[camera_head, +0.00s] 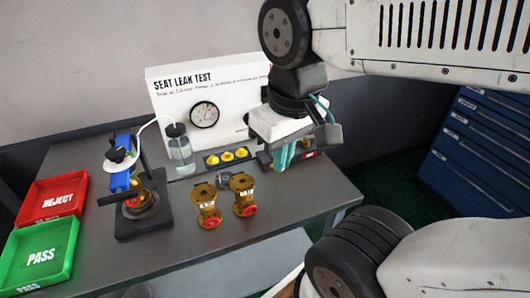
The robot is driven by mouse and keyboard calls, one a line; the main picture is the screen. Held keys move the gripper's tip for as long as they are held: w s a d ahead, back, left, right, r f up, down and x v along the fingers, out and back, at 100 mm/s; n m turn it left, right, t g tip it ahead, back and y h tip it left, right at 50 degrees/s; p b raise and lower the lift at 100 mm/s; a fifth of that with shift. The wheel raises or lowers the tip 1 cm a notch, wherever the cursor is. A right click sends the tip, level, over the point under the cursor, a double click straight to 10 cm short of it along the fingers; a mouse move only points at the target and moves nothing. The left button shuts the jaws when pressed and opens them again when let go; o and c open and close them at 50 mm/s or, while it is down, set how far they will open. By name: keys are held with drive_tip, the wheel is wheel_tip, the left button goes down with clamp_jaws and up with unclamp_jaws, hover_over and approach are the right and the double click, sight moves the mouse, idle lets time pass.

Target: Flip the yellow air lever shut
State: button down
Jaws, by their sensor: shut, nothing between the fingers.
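My gripper (283,160) hangs at the right end of the bench, in front of the white test board. Its teal fingers point down and are shut with nothing between them. A low dark unit with a red part (309,154) sits right behind the fingers, mostly covered by them. A small yellowish patch (268,166) shows just left of the fingers; it may be part of the yellow air lever, but its shape and position are not clear. I cannot tell whether the fingers touch it.
The white test board (170,88) carries a gauge (204,115). Left of my gripper are a black tray (207,160) with yellow pieces, a bottle (180,152), two brass valves (207,205) and a blue-topped fixture (122,180). Red (35,192) and green (20,282) trays lie far left.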

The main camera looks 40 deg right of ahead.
drive_tip(key=w+d+f+n+g+h, duration=0.2)
drive_tip(key=w+f+n, duration=0.5)
drive_tip(key=w, duration=0.4)
drive_tip(key=w+d+f+n+g+h, duration=0.1)
drive_tip(key=w+d+f+n+h, duration=0.4)
drive_tip(key=w, duration=0.5)
wheel_tip(320, 180, down, 2)
drive_tip(key=n+h, duration=0.1)
drive_tip(key=n, duration=0.1)
drive_tip(key=shift+w+d+n+g+h, duration=0.25)
drive_tip(key=shift+w+n+g+h, duration=0.05)
drive_tip(key=shift+w+n+g, duration=0.1)
drive_tip(key=x, duration=1)
drive_tip(key=shift+s, duration=0.1)
